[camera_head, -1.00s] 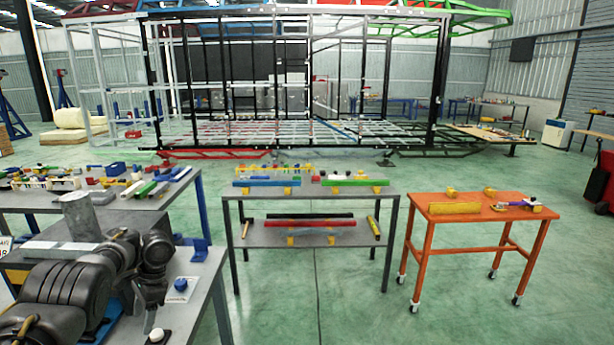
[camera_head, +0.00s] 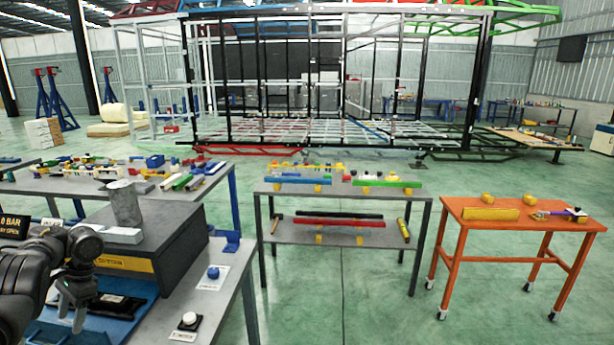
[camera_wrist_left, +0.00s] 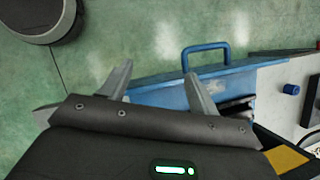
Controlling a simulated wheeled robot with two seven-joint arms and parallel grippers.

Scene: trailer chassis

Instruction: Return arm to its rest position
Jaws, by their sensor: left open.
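My left arm comes in from the left edge in the head view, with its gripper (camera_head: 78,312) low at the left, pointing down over the blue tray (camera_head: 55,332) at the front of a dark box. In the left wrist view the two grey fingers (camera_wrist_left: 155,88) stand apart with nothing between them. Beyond them there is green floor and a blue panel with a blue handle (camera_wrist_left: 205,48). My right gripper is not in view.
The dark box (camera_head: 185,262) on the grey bench carries a metal cylinder (camera_head: 126,204). A blue knob (camera_head: 213,272) and a white button (camera_head: 189,319) sit beside it. A grey two-level table (camera_head: 340,240) and an orange cart (camera_head: 480,225) stand to the right, with clear floor between them.

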